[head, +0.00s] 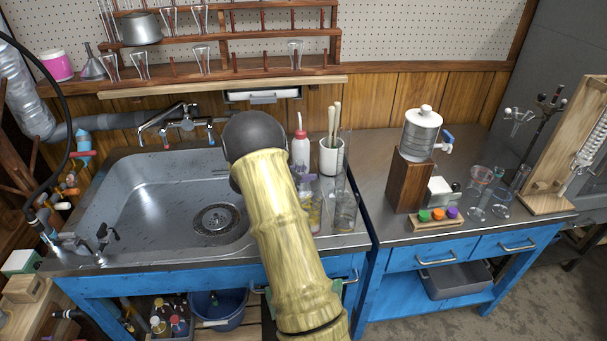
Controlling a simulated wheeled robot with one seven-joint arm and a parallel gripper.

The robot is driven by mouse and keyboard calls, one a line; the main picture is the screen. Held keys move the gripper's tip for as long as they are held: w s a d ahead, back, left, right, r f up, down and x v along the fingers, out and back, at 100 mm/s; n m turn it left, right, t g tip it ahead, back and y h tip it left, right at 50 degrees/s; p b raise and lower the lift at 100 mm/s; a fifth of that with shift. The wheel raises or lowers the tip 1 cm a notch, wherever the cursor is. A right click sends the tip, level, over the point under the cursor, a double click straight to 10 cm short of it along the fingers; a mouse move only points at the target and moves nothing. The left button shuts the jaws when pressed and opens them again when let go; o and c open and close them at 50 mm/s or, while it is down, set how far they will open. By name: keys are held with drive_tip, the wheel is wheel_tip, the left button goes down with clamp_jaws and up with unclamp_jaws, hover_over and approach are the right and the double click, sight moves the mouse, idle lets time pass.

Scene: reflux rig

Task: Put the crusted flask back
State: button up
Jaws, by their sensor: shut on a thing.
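My arm rises through the middle of the view in front of the sink's right side. My gripper does not show; the arm hides what lies behind it. I cannot make out a crusted flask for certain. A small glass vessel with yellowish contents (315,217) stands on the steel top right of the arm, partly hidden by it. A clear glass beaker (345,210) stands beside it. Glass flasks and funnels (201,58) hang or stand on the wooden wall rack (240,76) above the sink.
A wash bottle (301,152) and a white pot of sticks (331,157) stand behind the glassware. The sink basin (150,205) is largely clear.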

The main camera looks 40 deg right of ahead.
drive_tip(key=o, duration=1.2)
drive_tip(key=shift+o, duration=0.2)
drive_tip(key=shift+a, duration=0.1)
drive_tip(key=v, duration=1.2)
drive_tip(key=shift+w, duration=0.15)
